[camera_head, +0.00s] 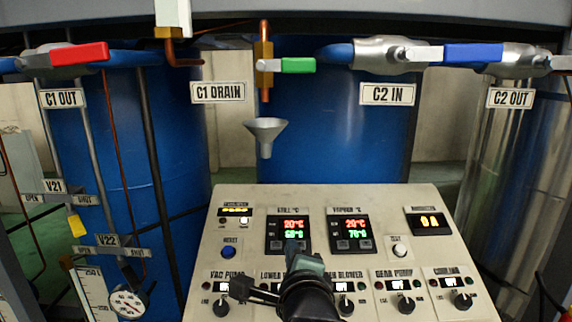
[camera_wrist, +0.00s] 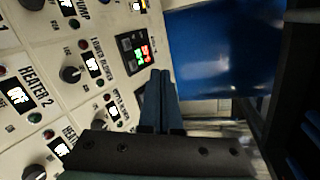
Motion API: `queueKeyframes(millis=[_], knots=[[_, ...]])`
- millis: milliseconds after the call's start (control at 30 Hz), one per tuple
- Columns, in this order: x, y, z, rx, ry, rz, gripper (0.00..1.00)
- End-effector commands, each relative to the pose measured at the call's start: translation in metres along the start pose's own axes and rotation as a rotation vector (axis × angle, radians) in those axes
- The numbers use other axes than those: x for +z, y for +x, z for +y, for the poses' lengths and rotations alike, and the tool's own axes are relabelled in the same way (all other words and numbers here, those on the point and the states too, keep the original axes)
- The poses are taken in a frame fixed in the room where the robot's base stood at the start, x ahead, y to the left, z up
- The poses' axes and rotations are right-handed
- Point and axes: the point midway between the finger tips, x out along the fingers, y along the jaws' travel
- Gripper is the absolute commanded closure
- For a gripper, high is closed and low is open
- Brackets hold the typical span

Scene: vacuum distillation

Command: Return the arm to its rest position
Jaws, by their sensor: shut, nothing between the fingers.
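My gripper (camera_head: 293,246) is shut and empty. In the head view its tips are in front of the control panel (camera_head: 385,205), at the lower edge of the left temperature display (camera_head: 288,232). That display reads 20 in red above a green number. In the wrist view the closed fingers (camera_wrist: 158,76) point up the picture, beside the same kind of display (camera_wrist: 136,52). I cannot tell whether the tips touch the panel. My arm hides part of the panel's lower row of knobs.
Blue drums (camera_head: 330,120) stand behind the panel. A funnel (camera_head: 265,130) hangs above it. Valves with red (camera_head: 80,53), green (camera_head: 298,65) and blue (camera_head: 472,53) handles line the top. A steel vessel (camera_head: 512,170) stands at right, and a round gauge (camera_head: 128,301) at lower left.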

Motion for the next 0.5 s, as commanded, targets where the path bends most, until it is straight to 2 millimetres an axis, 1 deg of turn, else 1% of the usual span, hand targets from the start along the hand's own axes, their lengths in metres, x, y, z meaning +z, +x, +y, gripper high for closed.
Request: queueKeyframes(millis=[167,267,300,367,400,467,500], knots=[[0.011,-0.025,-0.037,-0.187,-0.341,0.011,1.00],[0.022,-0.050,-0.064,-0.323,-0.586,0.052,1.00],[0.027,-0.062,-0.075,-0.382,-0.694,0.079,1.00],[0.034,-0.084,-0.090,-0.470,-0.856,0.133,1.00],[0.040,-0.099,-0.099,-0.529,-0.962,0.176,1.00],[0.048,-0.124,-0.111,-0.612,-1.115,0.252,1.00],[0.053,-0.141,-0.118,-0.666,-1.213,0.310,1.00]])
